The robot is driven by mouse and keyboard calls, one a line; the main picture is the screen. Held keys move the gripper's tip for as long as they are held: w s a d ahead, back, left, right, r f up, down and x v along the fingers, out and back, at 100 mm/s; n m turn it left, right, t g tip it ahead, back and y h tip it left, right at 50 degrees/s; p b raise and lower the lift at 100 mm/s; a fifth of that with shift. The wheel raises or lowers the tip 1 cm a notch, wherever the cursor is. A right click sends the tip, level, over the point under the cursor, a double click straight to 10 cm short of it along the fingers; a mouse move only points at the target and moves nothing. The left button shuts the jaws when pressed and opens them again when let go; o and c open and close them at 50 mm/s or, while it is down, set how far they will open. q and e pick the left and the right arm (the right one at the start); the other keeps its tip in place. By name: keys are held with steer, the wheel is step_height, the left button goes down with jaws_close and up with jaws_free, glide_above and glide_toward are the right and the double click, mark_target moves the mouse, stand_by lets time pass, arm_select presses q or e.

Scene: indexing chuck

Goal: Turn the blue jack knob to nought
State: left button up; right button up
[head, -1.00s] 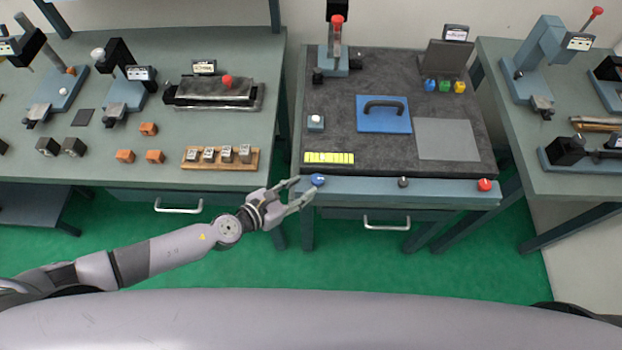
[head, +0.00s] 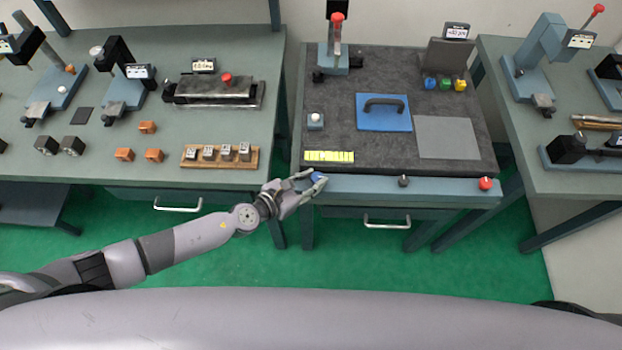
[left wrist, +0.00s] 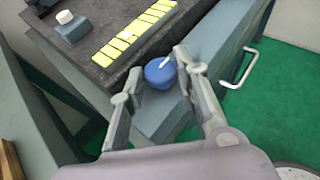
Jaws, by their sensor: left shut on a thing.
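The blue jack knob (head: 317,177) sits at the left end of the front rail of the middle bench. In the left wrist view the blue knob (left wrist: 160,72) shows a white pointer line on its top, running toward the upper right. My left gripper (head: 306,182) is at the knob, with one finger on each side of it. In the left wrist view the left gripper (left wrist: 156,90) is shut on the knob. The fingers hide part of its sides. My right gripper is not in view.
The same rail (head: 360,188) carries a black knob (head: 403,181) in the middle and a red knob (head: 485,184) at the right. A yellow marked strip (head: 329,157) lies behind the blue knob. A drawer handle (head: 387,223) protrudes below the rail.

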arm_select(q)
steer(key=c, duration=0.3)
steer(key=p, duration=0.1)
steer(key=n+t+y+p, duration=0.1)
steer(key=n+y+p, duration=0.1)
steer(key=shift+s+d+r+t, duration=0.15)
steer(key=shift+s+d+t, duration=0.15)
steer(key=shift+t, duration=0.1)
steer(key=shift+d+n+t+y+p, duration=0.15)
steer(key=shift+n+t+y+p, duration=0.3)
steer(key=shift+n+y, duration=0.45)
steer(key=shift+d+n+t+y, duration=0.1)
steer(key=shift+n+t+y, duration=0.15)
steer(key=shift+n+y, duration=0.25)
steer(key=shift+s+d+f+n+t+y, duration=0.1)
steer(key=shift+f+n+t+y, duration=0.05)
steer(key=shift+n+y, duration=0.3)
steer(key=shift+d+f+n+t+y, duration=0.1)
steer(key=shift+n+t+y, duration=0.05)
steer(key=shift+n+y, duration=0.3)
steer(key=shift+d+f+n+y+b, duration=0.1)
steer(key=shift+n+y+b, duration=0.35)
steer(key=shift+n+y, duration=0.5)
steer(key=n+y+b, duration=0.1)
steer(key=n+y, duration=0.1)
steer(key=y, duration=0.1)
steer(key=shift+d+b, duration=0.2)
steer(key=shift+b, duration=0.1)
steer(key=shift+n+y, duration=0.55)
steer(key=shift+n, duration=0.1)
